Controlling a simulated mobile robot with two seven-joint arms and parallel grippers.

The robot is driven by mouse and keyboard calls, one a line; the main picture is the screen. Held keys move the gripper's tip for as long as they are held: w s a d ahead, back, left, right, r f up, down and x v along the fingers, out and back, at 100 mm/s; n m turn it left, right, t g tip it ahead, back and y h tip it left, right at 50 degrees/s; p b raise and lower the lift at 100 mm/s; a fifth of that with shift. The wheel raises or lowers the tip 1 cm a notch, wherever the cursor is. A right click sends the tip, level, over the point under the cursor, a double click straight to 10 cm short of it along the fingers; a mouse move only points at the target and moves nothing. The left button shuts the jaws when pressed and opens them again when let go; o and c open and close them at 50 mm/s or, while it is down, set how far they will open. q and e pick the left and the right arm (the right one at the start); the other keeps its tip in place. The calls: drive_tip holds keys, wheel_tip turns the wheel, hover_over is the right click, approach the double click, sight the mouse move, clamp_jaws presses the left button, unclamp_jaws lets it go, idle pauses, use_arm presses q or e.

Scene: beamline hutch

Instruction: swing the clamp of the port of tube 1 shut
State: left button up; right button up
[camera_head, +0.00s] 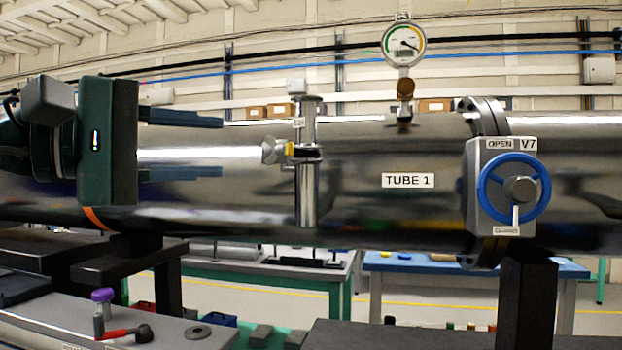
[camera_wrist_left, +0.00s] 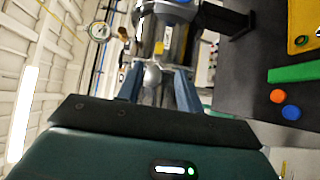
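Tube 1 (camera_head: 350,160) is a large shiny steel pipe with a "TUBE 1" label, running across the head view. Its port (camera_head: 307,195) is a thin upright steel pipe at the tube's front. The clamp (camera_head: 305,153) is a dark band partway up the port, with a yellow piece and a round silver knob (camera_head: 272,150) at its left. I cannot tell how far the clamp stands open. My left gripper (camera_head: 236,148) is open and empty, pointing right at the knob from the left. In the left wrist view the knob (camera_wrist_left: 153,76) shows between the finger lines, apparently beyond the tips.
A gauge (camera_head: 404,44) stands on top of the tube. A valve with a blue handwheel (camera_head: 513,188) sits at the right flange. Below are a grey bench (camera_head: 60,325) with a red-handled tool (camera_head: 122,332) and a purple-capped vial (camera_head: 102,300). Dark supports hold the tube.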

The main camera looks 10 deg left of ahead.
sight(287, 149)
use_arm(q)
drive_tip(key=p+x, duration=0.1)
drive_tip(key=x, duration=1.2)
drive_tip(key=shift+d, duration=0.1)
clamp_jaws()
